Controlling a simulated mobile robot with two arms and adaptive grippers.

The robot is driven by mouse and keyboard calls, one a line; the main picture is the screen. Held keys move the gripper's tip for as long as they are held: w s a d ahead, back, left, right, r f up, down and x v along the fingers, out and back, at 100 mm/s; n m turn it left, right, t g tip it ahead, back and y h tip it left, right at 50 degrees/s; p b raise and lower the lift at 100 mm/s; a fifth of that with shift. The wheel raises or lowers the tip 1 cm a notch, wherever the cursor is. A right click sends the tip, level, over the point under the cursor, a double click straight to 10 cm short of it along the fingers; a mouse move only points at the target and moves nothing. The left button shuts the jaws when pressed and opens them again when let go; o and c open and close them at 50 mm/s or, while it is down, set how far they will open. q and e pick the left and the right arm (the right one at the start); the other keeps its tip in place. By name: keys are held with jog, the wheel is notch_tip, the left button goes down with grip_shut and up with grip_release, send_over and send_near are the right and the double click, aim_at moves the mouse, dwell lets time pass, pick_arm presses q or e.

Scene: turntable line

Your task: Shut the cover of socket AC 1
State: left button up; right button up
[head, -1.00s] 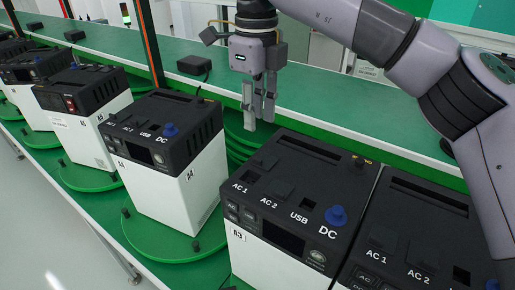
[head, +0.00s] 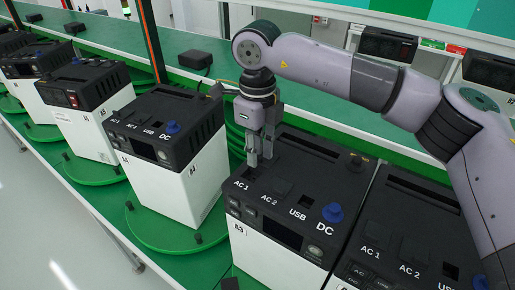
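The black-topped, white-bodied power unit marked A3 (head: 265,262) stands in the front middle of the head view. Its top carries labels AC 1, AC 2, USB and DC. Socket AC 1 (head: 254,174) is at the left of the row, behind its label, and is largely hidden by my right gripper. I cannot tell how its cover stands. The AC 2 cover (head: 279,187) lies flat. My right gripper (head: 259,163) points down with its fingertips at or just above AC 1. Its fingers look close together, with nothing visibly held; any gap is unclear. My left gripper is not in view.
Another unit (head: 408,240) is close on the right, and unit A4 (head: 170,160) stands on a green turntable (head: 150,231) to the left. Black boxes sit on the green bench (head: 310,110) behind.

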grip_shut()
dwell(0.6)
